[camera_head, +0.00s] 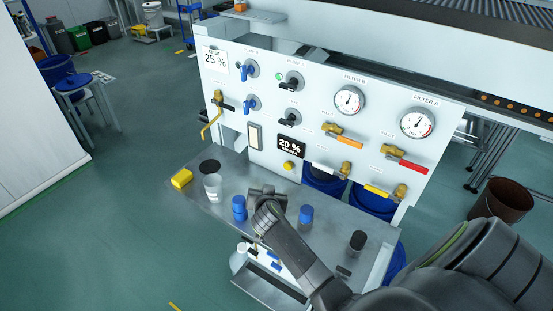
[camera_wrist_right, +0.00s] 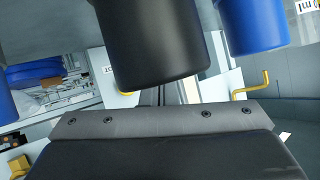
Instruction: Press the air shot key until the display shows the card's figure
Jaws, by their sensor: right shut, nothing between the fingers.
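The white panel carries a dark display (camera_head: 290,146) that reads 20 % in its large figures; the smaller line under it is too small to read. The card (camera_head: 215,60) at the panel's upper left shows 25 %. A yellow key (camera_head: 288,165), likely the air shot key, sits just below the display. My right gripper (camera_head: 268,192) is shut and empty, over the shelf in front of the panel, below and slightly left of the yellow key and apart from it. My left gripper is not in view.
Valves, blue knobs and gauges (camera_head: 349,100) stick out of the panel around the display.

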